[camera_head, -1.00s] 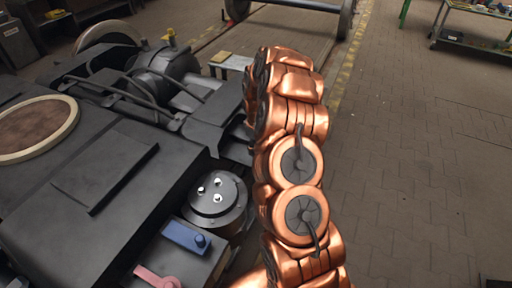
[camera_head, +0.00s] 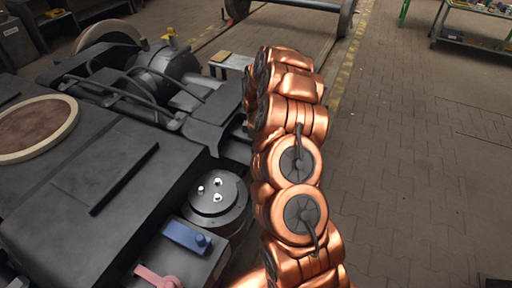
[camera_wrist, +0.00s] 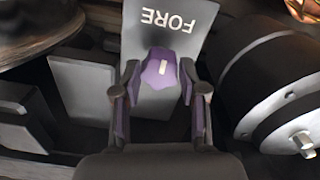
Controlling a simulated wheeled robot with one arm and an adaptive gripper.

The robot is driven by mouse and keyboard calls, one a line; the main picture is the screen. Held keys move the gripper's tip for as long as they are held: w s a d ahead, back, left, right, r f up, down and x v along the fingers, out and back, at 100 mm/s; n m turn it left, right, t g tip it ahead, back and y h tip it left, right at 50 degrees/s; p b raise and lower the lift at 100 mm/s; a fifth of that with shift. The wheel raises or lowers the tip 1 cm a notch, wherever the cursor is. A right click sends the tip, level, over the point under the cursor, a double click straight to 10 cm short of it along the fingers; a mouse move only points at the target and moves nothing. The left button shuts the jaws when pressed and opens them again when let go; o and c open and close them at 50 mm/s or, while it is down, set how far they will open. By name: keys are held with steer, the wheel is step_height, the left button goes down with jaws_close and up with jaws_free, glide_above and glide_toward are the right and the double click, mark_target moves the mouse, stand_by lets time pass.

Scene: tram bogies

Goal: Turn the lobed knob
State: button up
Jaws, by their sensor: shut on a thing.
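The lobed knob (camera_wrist: 160,71) is purple with a short white mark, seen in the wrist view. It sits on a grey plate (camera_wrist: 142,32) that bears the word FORE. My gripper (camera_wrist: 159,76) has one dark finger on each side of the knob and is shut on it. The white mark stands nearly upright in the wrist view, below the lettering. In the head view, the knob and my gripper are not visible; my copper-coloured arm fills the middle.
A round dark housing with bright bolts (camera_wrist: 303,140) is close on the right in the wrist view. Grey blocks (camera_wrist: 82,88) stand to the left. In the head view, a blue block (camera_head: 186,237) and a pink lever (camera_head: 158,277) are on the bogie; open floor (camera_head: 420,170) lies right.

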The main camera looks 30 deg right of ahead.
steer(key=o, duration=1.1)
steer(key=shift+o, duration=0.2)
step_height(320, 180, up, 12)
stand_by(0.4)
